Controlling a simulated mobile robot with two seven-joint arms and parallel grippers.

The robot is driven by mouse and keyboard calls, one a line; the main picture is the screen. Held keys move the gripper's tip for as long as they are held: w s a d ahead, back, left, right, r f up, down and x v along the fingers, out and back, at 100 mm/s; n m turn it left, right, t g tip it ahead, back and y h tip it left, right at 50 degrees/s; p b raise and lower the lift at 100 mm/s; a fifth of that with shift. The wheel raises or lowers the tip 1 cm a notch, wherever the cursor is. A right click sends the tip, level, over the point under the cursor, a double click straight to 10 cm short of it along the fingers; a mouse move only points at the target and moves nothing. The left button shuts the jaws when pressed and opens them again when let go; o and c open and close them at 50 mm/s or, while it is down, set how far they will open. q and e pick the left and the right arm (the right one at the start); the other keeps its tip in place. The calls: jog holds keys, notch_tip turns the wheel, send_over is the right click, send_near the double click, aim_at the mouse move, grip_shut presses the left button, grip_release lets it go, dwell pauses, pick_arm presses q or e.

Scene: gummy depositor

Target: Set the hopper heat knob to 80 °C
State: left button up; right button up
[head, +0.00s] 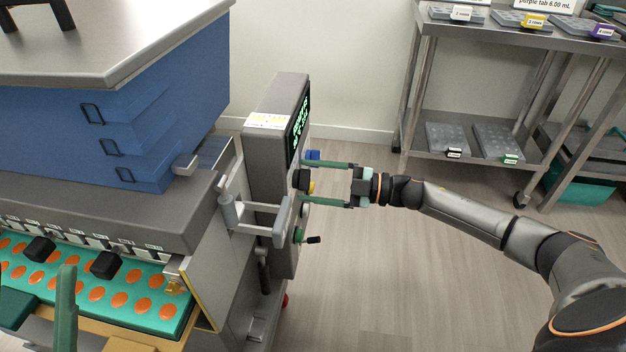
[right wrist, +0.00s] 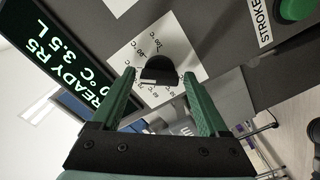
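The heat knob (right wrist: 160,69) is black and round, with a light mark on it, on a white dial plate (right wrist: 187,45) with temperature markings. The exact value at the mark is too small to read surely. In the head view the black knob (head: 302,181) sits on the grey control panel (head: 268,155). My right gripper (head: 302,181) is open, its green fingers on either side of the knob; in the right wrist view its fingertips (right wrist: 160,76) stand apart with gaps to the knob.
The panel's display (right wrist: 62,72) shows READY and 3.5 L. A green button (right wrist: 296,9) is near the STROKE label. A grey handle (head: 283,222) juts out beside the panel. A metal shelf cart (head: 415,85) stands at the back right; the floor between is clear.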

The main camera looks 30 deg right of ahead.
jog(key=shift+o, duration=0.5)
jog(key=p+v, duration=0.2)
jog(key=v, duration=1)
jog(key=shift+s+d, duration=0.15)
jog(key=shift+d, duration=0.05)
jog(key=shift+s+a, duration=0.1)
